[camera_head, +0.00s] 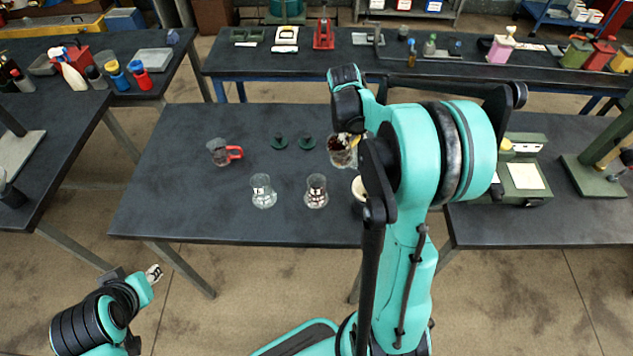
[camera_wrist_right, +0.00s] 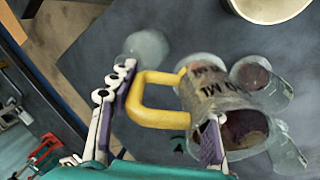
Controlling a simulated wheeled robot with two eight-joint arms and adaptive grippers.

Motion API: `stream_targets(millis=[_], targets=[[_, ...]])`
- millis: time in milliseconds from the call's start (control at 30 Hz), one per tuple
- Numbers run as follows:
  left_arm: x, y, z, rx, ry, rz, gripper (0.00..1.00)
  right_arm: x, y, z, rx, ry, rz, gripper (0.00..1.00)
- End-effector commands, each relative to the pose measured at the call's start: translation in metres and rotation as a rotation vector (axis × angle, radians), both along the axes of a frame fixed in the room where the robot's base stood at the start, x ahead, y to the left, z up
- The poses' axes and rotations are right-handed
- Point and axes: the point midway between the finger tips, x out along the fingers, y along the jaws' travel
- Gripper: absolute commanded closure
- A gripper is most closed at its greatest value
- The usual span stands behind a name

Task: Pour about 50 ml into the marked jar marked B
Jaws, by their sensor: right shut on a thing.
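My right gripper (camera_wrist_right: 158,118) is shut on the yellow handle of a glass jug (camera_wrist_right: 215,95). The jug has ML printing and dark reddish-brown content; it also shows in the head view (camera_head: 341,152), beyond the right jar, partly hidden by my arm. My left gripper (camera_head: 154,273) is off the table at lower left, its finger opening unclear.
A jug with a red handle (camera_head: 219,152) stands at the table's left. Two dark green knobbed discs (camera_head: 279,142) lie behind the jars. A cream bowl (camera_wrist_right: 268,6) is partly hidden by my arm in the head view. The table's front left is clear.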

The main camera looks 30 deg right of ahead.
Motion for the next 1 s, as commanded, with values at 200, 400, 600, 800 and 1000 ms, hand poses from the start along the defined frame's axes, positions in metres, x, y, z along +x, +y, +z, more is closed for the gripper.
stream_targets(millis=[200,400,600,800,1000], targets=[[0.0,0.0,-0.007,0.0,0.0,0.0,0.68,-0.001,0.004,-0.006,-0.058,-0.012,0.002,0.98],[0.0,0.0,-0.013,0.0,0.0,0.0,0.68,-0.001,0.007,-0.011,-0.096,-0.023,0.001,0.98],[0.0,0.0,-0.018,0.0,0.0,0.0,0.68,-0.002,0.009,-0.016,-0.123,-0.028,0.0,0.98],[0.0,0.0,-0.022,0.0,0.0,0.0,0.68,-0.003,0.01,-0.02,-0.144,-0.034,0.001,0.98],[0.0,0.0,-0.026,0.0,0.0,0.0,0.68,-0.003,0.012,-0.024,-0.163,-0.039,0.0,0.98]])
